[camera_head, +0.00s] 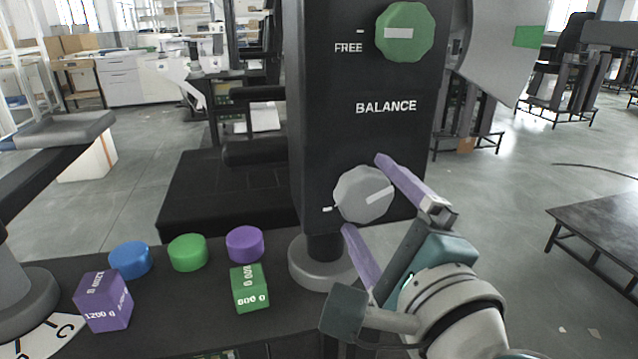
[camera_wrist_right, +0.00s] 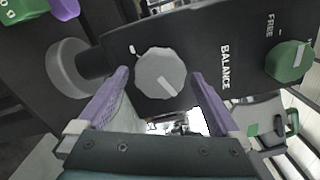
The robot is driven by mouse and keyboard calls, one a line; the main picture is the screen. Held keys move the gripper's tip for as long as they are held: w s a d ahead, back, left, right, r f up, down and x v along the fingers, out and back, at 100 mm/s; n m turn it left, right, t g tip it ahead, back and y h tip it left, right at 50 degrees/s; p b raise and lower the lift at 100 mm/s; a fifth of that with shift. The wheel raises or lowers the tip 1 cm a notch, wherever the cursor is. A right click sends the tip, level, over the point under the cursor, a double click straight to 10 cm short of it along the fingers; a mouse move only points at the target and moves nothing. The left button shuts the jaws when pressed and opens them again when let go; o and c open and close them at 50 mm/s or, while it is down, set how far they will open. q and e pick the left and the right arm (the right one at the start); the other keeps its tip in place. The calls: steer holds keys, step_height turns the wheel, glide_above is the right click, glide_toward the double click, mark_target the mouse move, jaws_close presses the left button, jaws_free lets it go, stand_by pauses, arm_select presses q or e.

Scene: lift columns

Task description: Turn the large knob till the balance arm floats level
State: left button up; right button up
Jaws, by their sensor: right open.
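The large grey knob (camera_head: 363,194) sits on the black column (camera_head: 350,130) below the word BALANCE, with a white mark on its face pointing up and to the right. It also shows in the right wrist view (camera_wrist_right: 160,74). My right gripper (camera_head: 362,193) is open, with one purple finger above and right of the knob and the other below and left. In the right wrist view the fingers (camera_wrist_right: 162,80) stand on either side of the knob with gaps. A black arm with a grey pan (camera_head: 60,130) reaches in at the left; I cannot tell if it is the balance arm. My left gripper is not in view.
A green knob (camera_head: 404,32) marked FREE is higher on the column. On the dark table (camera_head: 200,318) stand a purple 1200 g block (camera_head: 103,301), a green 800 g block (camera_head: 250,288), and blue (camera_head: 130,260), green (camera_head: 188,252) and purple (camera_head: 245,244) discs. A low dark table (camera_head: 605,225) is at right.

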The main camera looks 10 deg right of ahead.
steer(key=shift+w, duration=0.1)
steer(key=shift+c, duration=0.4)
steer(key=c, duration=1.1)
